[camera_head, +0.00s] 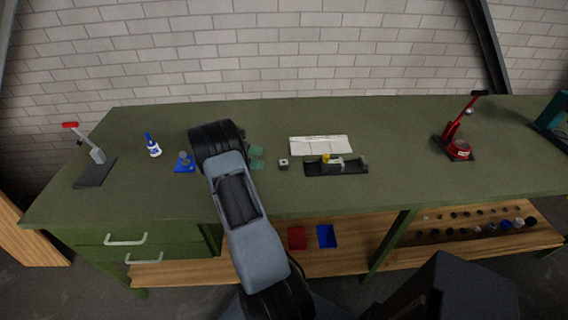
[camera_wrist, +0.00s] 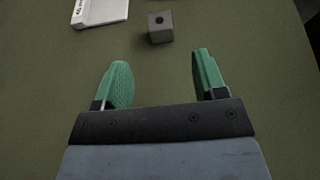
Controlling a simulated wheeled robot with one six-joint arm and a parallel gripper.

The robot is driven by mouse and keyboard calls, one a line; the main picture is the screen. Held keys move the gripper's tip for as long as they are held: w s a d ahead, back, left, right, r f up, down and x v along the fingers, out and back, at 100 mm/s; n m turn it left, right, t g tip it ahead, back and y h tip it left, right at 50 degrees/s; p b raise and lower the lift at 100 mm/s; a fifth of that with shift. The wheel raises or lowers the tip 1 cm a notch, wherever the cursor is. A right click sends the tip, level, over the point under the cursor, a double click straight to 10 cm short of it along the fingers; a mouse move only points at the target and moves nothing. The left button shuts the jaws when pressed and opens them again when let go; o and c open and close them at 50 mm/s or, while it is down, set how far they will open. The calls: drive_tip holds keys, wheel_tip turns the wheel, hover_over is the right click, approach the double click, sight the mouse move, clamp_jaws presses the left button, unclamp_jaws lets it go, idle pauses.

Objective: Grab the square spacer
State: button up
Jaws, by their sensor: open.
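The square spacer (camera_head: 284,163) is a small grey block with a hole in its top. It sits on the green workbench (camera_head: 400,190), left of a black fixture. In the wrist view the spacer (camera_wrist: 160,26) stands upright ahead of my gripper (camera_wrist: 159,82), near the top middle. My gripper has green finger pads, is open and empty, and the spacer lies beyond the fingertips, not between them. In the head view my gripper (camera_head: 256,157) shows just left of the spacer, partly hidden by my arm.
A black fixture (camera_head: 336,168) with a yellow part and a white sheet (camera_head: 320,145) lie right of the spacer. A blue stand (camera_head: 184,163) and blue-white bottle (camera_head: 153,146) stand left of my arm. A red press (camera_head: 458,148) stands far right. The bench front is clear.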

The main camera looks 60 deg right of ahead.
sight(282, 162)
drive_tip(key=x, duration=0.4)
drive_tip(key=shift+s+d+f+p, duration=0.1)
drive_tip(key=shift+p, duration=0.25)
drive_tip(key=shift+p+x, duration=1.15)
drive_tip(key=shift+x, duration=1.45)
drive_tip(key=c, duration=1)
drive_tip(key=shift+c, duration=0.2)
